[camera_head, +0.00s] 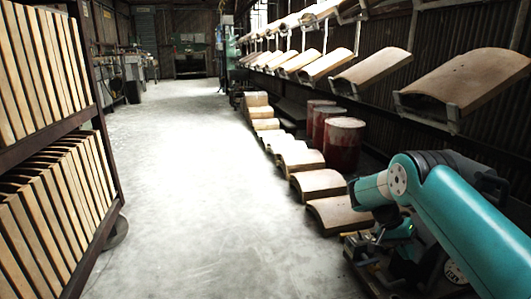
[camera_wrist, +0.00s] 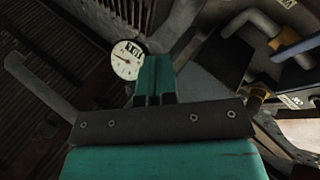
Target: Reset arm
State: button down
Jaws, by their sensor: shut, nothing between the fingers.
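My arm (camera_head: 460,225) is teal and black. It is folded at the lower right of the head view, bent at a dark joint, and its end hangs low beside the row of tiles. My gripper (camera_wrist: 155,80) shows in the wrist view as narrow teal parts above a dark bolted plate. It is shut, with nothing held. In the head view its end is partly hidden behind the arm link and dark parts of my body. A white round gauge (camera_wrist: 127,60) shows just left of the gripper in the wrist view.
A rack of tan slabs (camera_head: 45,70) stands at the left. Curved tiles (camera_head: 320,183) line the floor at right, beside rusty drums (camera_head: 343,145). More curved tiles hang on the conveyor hangers (camera_head: 370,67) above. The pale floor (camera_head: 180,200) between is clear.

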jog(key=s+a+r+n+t+y+p, duration=0.1)
jog(key=a+r+n+t+p, duration=0.15)
jog(key=a+r, duration=0.4)
jog(key=s+a+r+n+t+y+p, duration=0.1)
jog(key=s+a+r+n+p, duration=0.15)
jog(key=r, duration=0.75)
jog(key=s+a+r+n+t+y+p, duration=0.1)
jog(key=a+r+n, duration=0.2)
jog(key=a+r, duration=0.45)
jog(key=s+a+r+n+y+p, duration=0.2)
jog(key=s+a+r+n, duration=0.15)
jog(key=s+r, duration=0.4)
jog(key=s+a+r+n+y+p, duration=0.3)
jog(key=s+a+r, duration=0.15)
jog(key=s, duration=0.65)
jog(key=s+a+r+n+y+p, duration=0.25)
jog(key=s+a+r, duration=0.25)
jog(key=s, duration=0.5)
notch_tip(320, 180, up, 38)
jog(key=w+p, duration=0.1)
jog(key=p, duration=3.6)
jog(key=shift+f, duration=0.25)
jog(key=shift+w+a+t+h, duration=0.1)
jog(key=shift+a+t+h, duration=0.05)
jog(key=shift+t+h, duration=0.1)
